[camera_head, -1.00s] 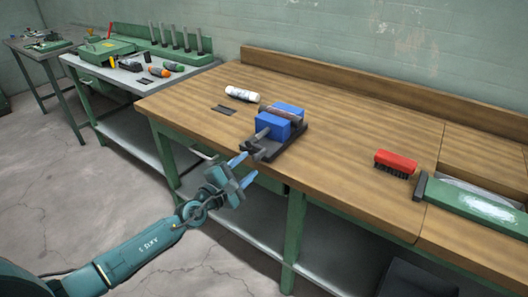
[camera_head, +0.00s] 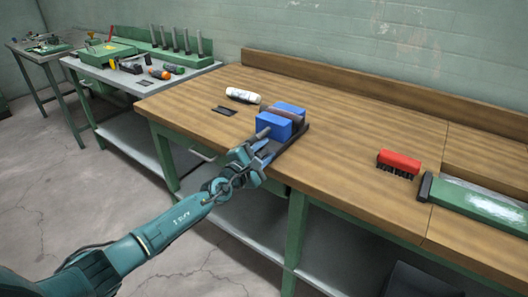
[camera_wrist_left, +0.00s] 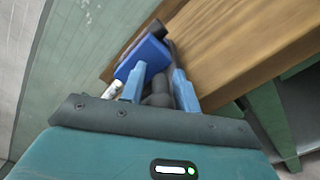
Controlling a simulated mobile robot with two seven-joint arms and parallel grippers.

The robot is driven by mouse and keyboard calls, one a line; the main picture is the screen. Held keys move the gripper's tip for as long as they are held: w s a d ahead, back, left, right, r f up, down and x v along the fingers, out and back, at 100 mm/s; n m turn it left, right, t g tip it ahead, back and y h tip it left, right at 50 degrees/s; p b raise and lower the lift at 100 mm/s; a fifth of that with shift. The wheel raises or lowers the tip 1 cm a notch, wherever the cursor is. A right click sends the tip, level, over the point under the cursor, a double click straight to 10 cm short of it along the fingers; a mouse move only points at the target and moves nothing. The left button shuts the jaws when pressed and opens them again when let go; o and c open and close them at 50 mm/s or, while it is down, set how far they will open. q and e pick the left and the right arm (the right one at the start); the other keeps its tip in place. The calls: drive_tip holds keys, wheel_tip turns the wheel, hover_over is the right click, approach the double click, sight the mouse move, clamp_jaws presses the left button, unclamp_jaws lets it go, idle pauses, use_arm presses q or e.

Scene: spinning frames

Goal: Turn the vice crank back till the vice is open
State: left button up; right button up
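The vice (camera_head: 272,127) stands at the front edge of the wooden workbench, with two blue jaws on a dark base. A brownish bar-like piece (camera_head: 282,114) lies between the jaws. A grey screw end sticks out of the front jaw towards me. My left gripper (camera_head: 255,152) is at the front of the vice and hides most of the crank. In the left wrist view, its blue fingers (camera_wrist_left: 159,80) are apart, one on each side of a dark crank part (camera_wrist_left: 158,92). Whether they touch it I cannot tell. My right gripper is out of view.
A white bottle (camera_head: 243,96) and a small dark plate (camera_head: 224,111) lie behind the vice to the left. The bench top between vice and brush is clear.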

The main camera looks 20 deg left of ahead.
use_arm(q)
drive_tip(key=c, duration=0.6)
